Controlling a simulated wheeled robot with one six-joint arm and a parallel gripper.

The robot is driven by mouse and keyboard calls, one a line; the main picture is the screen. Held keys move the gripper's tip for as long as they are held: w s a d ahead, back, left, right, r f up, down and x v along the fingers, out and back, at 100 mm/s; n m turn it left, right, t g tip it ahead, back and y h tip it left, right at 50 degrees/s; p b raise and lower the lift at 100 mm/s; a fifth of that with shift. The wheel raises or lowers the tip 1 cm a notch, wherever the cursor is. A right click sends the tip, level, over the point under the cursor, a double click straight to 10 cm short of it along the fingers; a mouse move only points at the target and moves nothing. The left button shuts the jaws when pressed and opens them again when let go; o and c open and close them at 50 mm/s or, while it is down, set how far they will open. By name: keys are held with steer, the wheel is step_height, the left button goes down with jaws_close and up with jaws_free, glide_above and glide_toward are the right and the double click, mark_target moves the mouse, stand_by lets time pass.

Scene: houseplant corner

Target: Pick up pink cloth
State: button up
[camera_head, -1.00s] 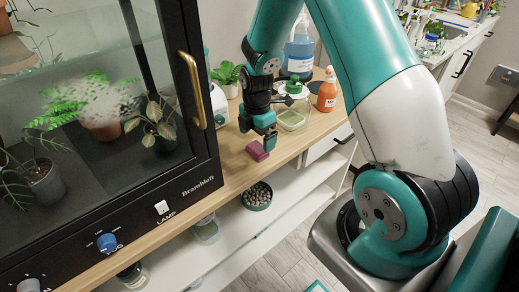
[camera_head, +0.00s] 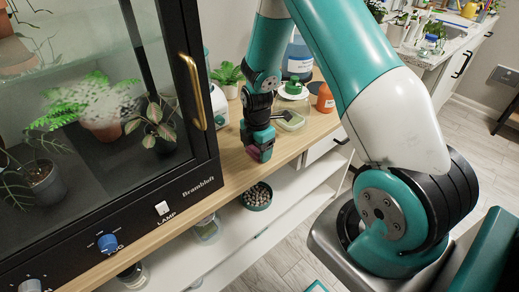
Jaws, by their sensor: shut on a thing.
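The glass plant cabinet (camera_head: 200,188) stands close on the left, with a brass handle (camera_head: 193,90). A bowl of pebbles (camera_head: 257,196) sits on the shelf below.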

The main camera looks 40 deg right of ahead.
step_height(320, 180, up, 20)
stand_by(0.5)
steer(key=shift+o, duration=1.2)
steer(key=shift+c, duration=0.5)
